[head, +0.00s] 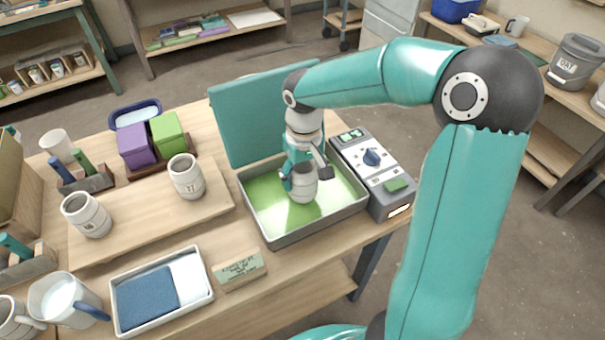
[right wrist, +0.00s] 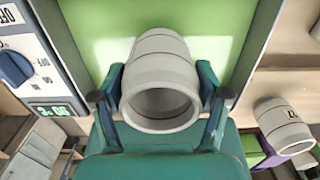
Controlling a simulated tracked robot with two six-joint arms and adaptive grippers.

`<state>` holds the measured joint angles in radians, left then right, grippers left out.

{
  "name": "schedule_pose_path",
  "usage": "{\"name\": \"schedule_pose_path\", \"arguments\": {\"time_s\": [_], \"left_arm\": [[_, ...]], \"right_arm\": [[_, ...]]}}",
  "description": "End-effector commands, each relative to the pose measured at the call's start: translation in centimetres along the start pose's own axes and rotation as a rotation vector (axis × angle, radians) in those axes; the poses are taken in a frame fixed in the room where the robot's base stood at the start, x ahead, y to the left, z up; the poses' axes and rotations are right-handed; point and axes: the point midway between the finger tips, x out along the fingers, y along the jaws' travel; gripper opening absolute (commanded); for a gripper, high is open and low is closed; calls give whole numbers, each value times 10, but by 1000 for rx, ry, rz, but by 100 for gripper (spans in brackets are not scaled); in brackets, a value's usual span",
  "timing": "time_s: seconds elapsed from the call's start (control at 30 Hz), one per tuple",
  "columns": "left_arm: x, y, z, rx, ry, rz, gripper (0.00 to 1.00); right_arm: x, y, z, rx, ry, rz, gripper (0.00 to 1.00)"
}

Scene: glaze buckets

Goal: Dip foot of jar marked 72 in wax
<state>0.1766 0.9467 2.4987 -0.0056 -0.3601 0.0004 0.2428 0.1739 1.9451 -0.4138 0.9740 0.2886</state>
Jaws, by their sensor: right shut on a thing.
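My right gripper (head: 302,172) is shut on a grey banded jar (head: 303,190), held upright over the green wax (head: 265,205) in a grey tray (head: 262,236). In the right wrist view both fingers of the gripper (right wrist: 162,95) clasp the sides of the jar (right wrist: 160,75), and its open mouth faces the camera. No mark shows on this jar. I cannot tell whether its foot touches the wax. A similar jar (head: 186,178), marked with what looks like 17, stands on the wooden board. Another jar (head: 88,214) has an unreadable mark. My left gripper is out of view.
A teal lid (head: 245,110) stands raised behind the tray. A control box (head: 370,158) with a blue knob adjoins its right side. Purple and green boxes (head: 134,147) stand behind the jars.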

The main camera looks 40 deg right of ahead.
Motion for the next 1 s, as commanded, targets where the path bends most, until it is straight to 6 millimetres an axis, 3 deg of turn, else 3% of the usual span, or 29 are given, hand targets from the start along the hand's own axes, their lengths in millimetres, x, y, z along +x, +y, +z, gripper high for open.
{"name": "schedule_pose_path", "arguments": {"time_s": [1.0], "left_arm": [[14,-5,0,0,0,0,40]], "right_arm": [[18,1,0,3,1,0,25]]}}
